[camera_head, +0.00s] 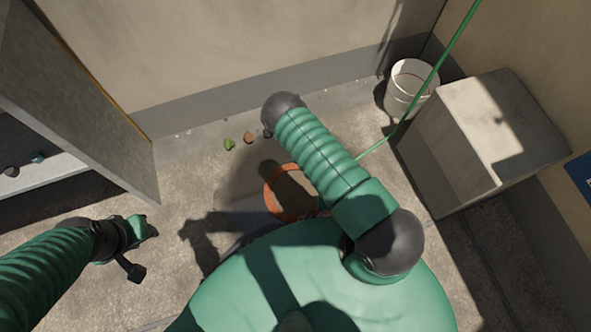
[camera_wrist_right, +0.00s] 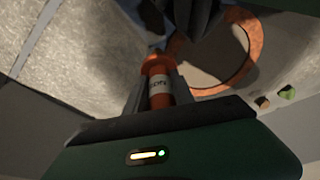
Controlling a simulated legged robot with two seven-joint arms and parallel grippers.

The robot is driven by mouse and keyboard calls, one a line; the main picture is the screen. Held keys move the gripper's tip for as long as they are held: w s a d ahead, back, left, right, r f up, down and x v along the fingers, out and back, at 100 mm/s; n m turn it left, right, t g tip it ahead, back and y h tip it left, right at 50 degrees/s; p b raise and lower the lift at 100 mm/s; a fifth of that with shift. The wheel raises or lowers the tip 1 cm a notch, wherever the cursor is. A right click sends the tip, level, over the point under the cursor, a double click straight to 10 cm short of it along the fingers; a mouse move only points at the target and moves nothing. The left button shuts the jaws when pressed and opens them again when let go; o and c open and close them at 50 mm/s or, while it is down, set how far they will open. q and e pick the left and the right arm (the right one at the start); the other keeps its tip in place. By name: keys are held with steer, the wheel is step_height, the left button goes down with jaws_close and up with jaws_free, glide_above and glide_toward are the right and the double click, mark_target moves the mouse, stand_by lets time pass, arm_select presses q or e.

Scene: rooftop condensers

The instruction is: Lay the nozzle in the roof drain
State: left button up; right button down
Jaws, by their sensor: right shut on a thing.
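An orange ring, the roof drain (camera_head: 270,198), lies on the floor in the middle of the head view, partly covered by my right arm and body. In the right wrist view, my right gripper (camera_wrist_right: 158,95) is shut on the nozzle (camera_wrist_right: 157,80), an orange piece with a pale lettered band. The drain's orange rim (camera_wrist_right: 254,50) shows beyond it, to the right of the nozzle. I cannot tell how high the nozzle is above the floor. My right gripper is hidden in the head view. My left gripper (camera_head: 145,250) is open and empty at the lower left.
A grey box unit (camera_head: 455,150) stands at the right, with a white bucket (camera_head: 410,85) behind it. A thin green line (camera_head: 425,85) slants down past them behind my right arm. Small leaves (camera_head: 230,144) lie near the back wall. A grey panel (camera_head: 90,100) stands at left.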

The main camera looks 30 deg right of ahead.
steer(key=w+a+f+b, duration=0.2)
steer(key=w+b, duration=0.3)
steer(key=w, duration=0.2)
steer(key=w+a+f+b, duration=0.3)
steer(key=w+b, duration=0.2)
steer(key=w, duration=0.2)
steer(key=shift+w+a, duration=0.2)
steer(key=shift+a, duration=0.15)
steer(key=c, duration=1.1)
jaws_free()
